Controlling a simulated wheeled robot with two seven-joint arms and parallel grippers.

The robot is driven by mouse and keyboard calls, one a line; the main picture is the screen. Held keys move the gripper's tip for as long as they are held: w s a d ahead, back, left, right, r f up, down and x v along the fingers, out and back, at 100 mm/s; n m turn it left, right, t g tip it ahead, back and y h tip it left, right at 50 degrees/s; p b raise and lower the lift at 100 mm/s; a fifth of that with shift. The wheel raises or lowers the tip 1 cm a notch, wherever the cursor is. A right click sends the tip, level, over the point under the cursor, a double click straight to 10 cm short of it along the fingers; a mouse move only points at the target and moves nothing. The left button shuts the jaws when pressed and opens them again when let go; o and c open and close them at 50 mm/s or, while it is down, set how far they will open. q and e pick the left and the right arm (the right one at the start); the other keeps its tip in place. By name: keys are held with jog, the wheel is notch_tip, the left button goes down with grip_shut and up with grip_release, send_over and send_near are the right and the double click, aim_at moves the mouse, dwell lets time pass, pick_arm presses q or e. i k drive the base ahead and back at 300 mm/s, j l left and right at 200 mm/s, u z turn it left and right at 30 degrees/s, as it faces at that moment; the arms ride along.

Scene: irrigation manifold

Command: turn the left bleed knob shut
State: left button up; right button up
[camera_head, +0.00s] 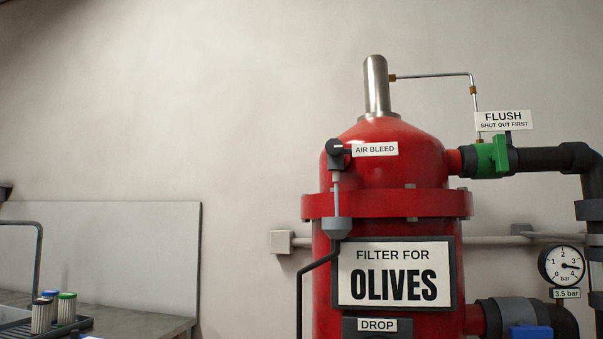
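A black bleed knob (335,149) sits on the upper left of a red filter tank (387,207), beside a white label (375,149) reading AIR BLEED. A thin grey tube (336,190) runs down from it into a grey funnel (336,227). It is the only bleed knob I see. The knob's turned position is hard to read at this size. Neither of my grippers shows in the head view, and nothing touches the knob.
A green FLUSH valve (490,158) on a black pipe (543,159) stands right of the tank. A pressure gauge (562,266) is at the far right. A bench (165,327) with several small cylinders is at the lower left.

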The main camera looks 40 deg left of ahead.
aim_at(334, 148)
jog(key=u, duration=1.1)
